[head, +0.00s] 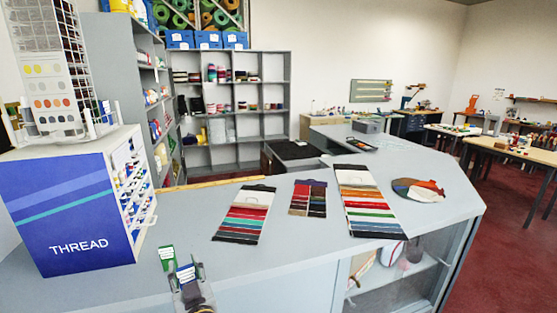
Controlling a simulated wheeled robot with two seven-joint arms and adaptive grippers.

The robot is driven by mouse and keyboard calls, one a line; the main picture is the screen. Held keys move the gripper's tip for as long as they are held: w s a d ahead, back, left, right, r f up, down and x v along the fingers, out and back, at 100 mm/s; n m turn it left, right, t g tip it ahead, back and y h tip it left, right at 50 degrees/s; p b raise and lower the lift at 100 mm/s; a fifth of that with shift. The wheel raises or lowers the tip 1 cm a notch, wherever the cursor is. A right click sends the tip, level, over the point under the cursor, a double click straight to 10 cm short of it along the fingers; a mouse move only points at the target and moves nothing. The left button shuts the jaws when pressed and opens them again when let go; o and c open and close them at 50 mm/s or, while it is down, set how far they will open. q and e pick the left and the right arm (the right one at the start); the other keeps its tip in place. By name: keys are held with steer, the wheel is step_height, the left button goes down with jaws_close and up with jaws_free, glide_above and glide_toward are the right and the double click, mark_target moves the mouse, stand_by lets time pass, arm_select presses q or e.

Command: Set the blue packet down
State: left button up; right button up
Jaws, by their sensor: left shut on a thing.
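My left gripper (187,271) is at the bottom of the head view, over the front part of the grey counter (290,252). It is shut on a small blue and white packet (185,273), held between its fingertips. The fingers hide part of the packet, and I cannot tell whether its lower edge touches the counter. A green and white packet (167,256) shows just left of and behind the gripper. My right gripper is not in view.
A blue thread cabinet (70,215) stands on the counter at left. Striped swatch cards (244,213), a smaller card (308,198), a tall card (367,203) and a round colour fan (418,190) lie further right. The counter between gripper and cards is clear.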

arm_select(q)
steer(key=f+h, duration=0.1)
steer(key=f, duration=0.1)
steer(key=f+m+t+h, duration=0.1)
steer(key=f, duration=0.1)
steer(key=f+m+h, duration=0.1)
steer(key=f, duration=0.2)
steer(key=shift+s+d+t, duration=0.2)
steer(key=shift+s+t, duration=0.1)
step_height(320, 180, down, 12)
steer(key=s+d+m+t+h, duration=0.1)
steer(key=m+h, duration=0.3)
steer(key=h, duration=0.2)
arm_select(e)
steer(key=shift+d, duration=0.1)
arm_select(q)
steer(key=shift+d, duration=0.1)
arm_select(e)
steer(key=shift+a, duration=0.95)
